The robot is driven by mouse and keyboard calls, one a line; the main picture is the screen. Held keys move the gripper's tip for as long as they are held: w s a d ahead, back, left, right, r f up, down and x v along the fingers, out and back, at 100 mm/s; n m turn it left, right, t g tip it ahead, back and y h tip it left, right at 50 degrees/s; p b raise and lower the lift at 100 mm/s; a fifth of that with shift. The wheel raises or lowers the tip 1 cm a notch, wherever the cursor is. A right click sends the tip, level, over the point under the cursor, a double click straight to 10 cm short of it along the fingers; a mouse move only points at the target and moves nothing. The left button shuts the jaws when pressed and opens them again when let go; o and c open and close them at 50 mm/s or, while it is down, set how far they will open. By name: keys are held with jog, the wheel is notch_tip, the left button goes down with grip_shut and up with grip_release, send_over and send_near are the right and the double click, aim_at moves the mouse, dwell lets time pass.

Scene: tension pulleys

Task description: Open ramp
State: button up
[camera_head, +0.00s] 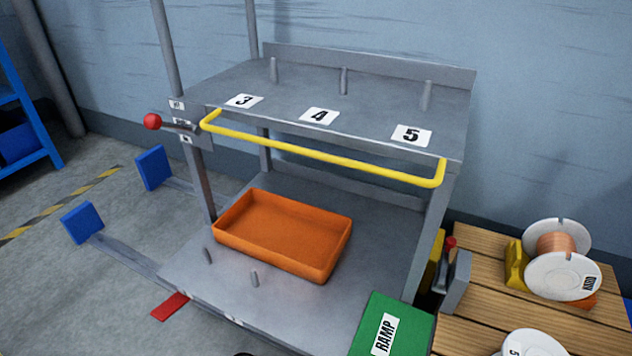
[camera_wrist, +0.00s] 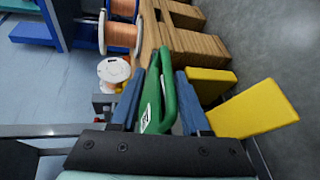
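The green ramp panel (camera_head: 392,325), with a white RAMP label, stands at the lower right corner of the grey metal stand in the head view. In the wrist view a green part (camera_wrist: 167,90) with a white label lies between the two blue-grey fingers of my gripper (camera_wrist: 160,76). The fingers stand well apart, one on each side of the green part. A gap shows beside it, and I see no clear grip. My gripper is not clearly visible in the head view.
The stand has a numbered upper shelf (camera_head: 340,100), a yellow bar (camera_head: 320,157) and an orange tray (camera_head: 285,235) on its lower deck. A wooden pallet (camera_head: 490,260) with wire spools (camera_head: 560,265) is close at right. Yellow blocks (camera_wrist: 250,108) are right of my gripper.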

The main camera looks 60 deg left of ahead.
jog(key=p+v, duration=0.1)
jog(key=v, duration=0.9)
jog(key=shift+s+a, duration=0.2)
jog(key=shift+s, duration=0.05)
jog(key=shift+r, duration=0.1)
